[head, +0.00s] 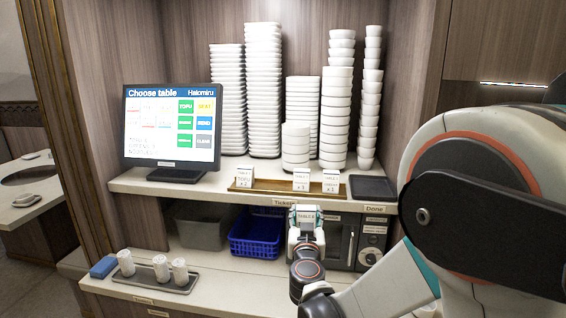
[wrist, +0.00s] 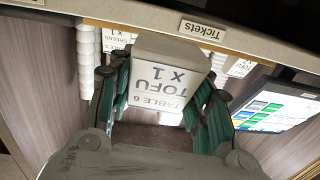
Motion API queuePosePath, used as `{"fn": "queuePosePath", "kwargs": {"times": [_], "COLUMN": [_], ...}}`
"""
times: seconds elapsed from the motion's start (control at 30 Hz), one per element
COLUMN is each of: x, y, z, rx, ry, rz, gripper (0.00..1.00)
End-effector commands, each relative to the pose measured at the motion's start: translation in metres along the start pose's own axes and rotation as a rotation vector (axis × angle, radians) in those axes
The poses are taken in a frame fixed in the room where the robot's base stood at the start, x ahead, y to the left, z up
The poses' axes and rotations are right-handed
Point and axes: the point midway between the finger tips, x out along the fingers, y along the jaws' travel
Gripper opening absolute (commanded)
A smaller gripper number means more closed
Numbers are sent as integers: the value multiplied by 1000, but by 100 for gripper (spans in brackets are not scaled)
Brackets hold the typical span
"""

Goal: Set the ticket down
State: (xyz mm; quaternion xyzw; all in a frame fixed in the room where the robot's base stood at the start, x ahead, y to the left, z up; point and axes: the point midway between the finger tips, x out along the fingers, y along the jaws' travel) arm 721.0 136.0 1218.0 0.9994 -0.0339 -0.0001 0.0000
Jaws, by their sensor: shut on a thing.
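My gripper (head: 306,224) is shut on a white ticket block (head: 305,209), held in front of the shelf edge, just below the Tickets label (head: 288,203). In the wrist view the held ticket (wrist: 160,85) reads "TABLE 6 TOFU x1", upside down between the fingers of my gripper (wrist: 163,95). Above it on the shelf, a wooden ticket rail (head: 268,187) carries a ticket at its left (head: 245,178) and two at its right, a middle ticket (head: 301,182) and a right ticket (head: 331,184). A dark tray (head: 372,188) lies right of the rail, above the Done label (head: 376,209).
A screen (head: 172,125) stands on the shelf's left. Tall stacks of white plates (head: 263,90) and bowls (head: 336,110) stand behind the rail. Below are a blue basket (head: 256,235), a grey bin (head: 200,225), a dark appliance (head: 343,240) and a tray (head: 150,282) with white rolls.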

Motion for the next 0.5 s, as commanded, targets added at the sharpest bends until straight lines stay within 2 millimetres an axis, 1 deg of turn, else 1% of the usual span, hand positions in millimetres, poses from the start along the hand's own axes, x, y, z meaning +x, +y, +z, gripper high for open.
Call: {"fn": "queuePosePath", "kwargs": {"times": [0.03,0.2,0.3,0.43,0.5], "x": [6,17,19,18,18], "y": [21,75,103,132,130], "z": [19,56,74,91,88], "rx": [0,0,0,0,2], "ry": [0,0,0,0,-1], "rz": [1,-28,-44,-59,-66], "gripper": [21,21,21,21,21]}}
